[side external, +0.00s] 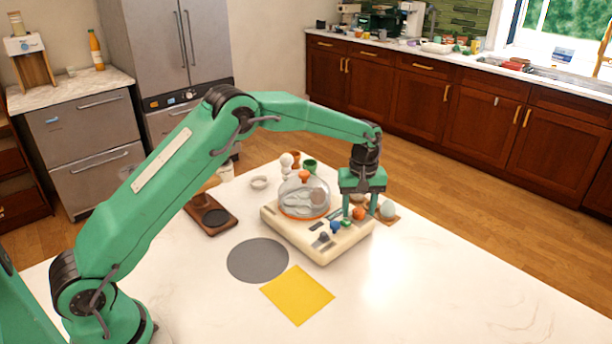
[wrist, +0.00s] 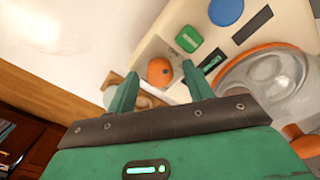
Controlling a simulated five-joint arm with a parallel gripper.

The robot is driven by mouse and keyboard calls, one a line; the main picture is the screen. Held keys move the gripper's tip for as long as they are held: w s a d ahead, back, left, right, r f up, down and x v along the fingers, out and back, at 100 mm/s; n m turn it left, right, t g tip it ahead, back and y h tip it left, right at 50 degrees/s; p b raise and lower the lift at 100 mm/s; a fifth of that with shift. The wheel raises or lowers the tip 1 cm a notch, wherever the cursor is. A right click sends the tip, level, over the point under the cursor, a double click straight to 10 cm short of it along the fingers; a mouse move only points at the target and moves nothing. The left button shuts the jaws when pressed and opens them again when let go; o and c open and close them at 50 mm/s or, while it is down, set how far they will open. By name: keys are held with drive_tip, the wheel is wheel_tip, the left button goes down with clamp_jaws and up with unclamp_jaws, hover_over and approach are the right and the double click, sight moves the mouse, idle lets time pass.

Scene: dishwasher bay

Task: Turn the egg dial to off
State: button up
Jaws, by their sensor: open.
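The cream egg cooker (side external: 318,247) stands on the white counter with a clear dome (side external: 304,198) on its top. An orange round dial (side external: 359,213) sits at the right end of its control panel. My gripper (side external: 359,211) points down over that end of the panel. Its two fingers are apart, one on each side of the orange dial; contact cannot be told.
A green button (wrist: 187,38) and a blue knob (wrist: 226,11) lie along the panel beside the orange dial. A pale egg (side external: 387,210) is close on the right. A grey round mat (side external: 257,260) and a yellow sheet (side external: 297,294) lie in front.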

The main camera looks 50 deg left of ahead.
sight(358, 211)
drive_tip(key=m, duration=1.2)
wheel_tip(358, 211, up, 8)
drive_tip(key=shift+r, duration=0.15)
drive_tip(key=s+a+r+t, duration=0.1)
drive_tip(key=s+r, duration=0.6)
drive_tip(key=s, duration=0.3)
drive_tip(key=s+a+r+n+t, duration=0.1)
drive_tip(key=s+a+r+t, duration=0.1)
drive_tip(key=s+r, duration=0.6)
drive_tip(key=shift+s+a, duration=0.15)
drive_tip(key=shift+s, duration=1.3)
drive_tip(key=shift+s, duration=0.1)
idle(0.3)
drive_tip(key=s+a+f+t, duration=0.1)
drive_tip(key=s+f, duration=0.3)
drive_tip(key=s, duration=1.2)
drive_tip(key=shift+n+t, duration=0.3)
drive_tip(key=shift+t, duration=0.5)
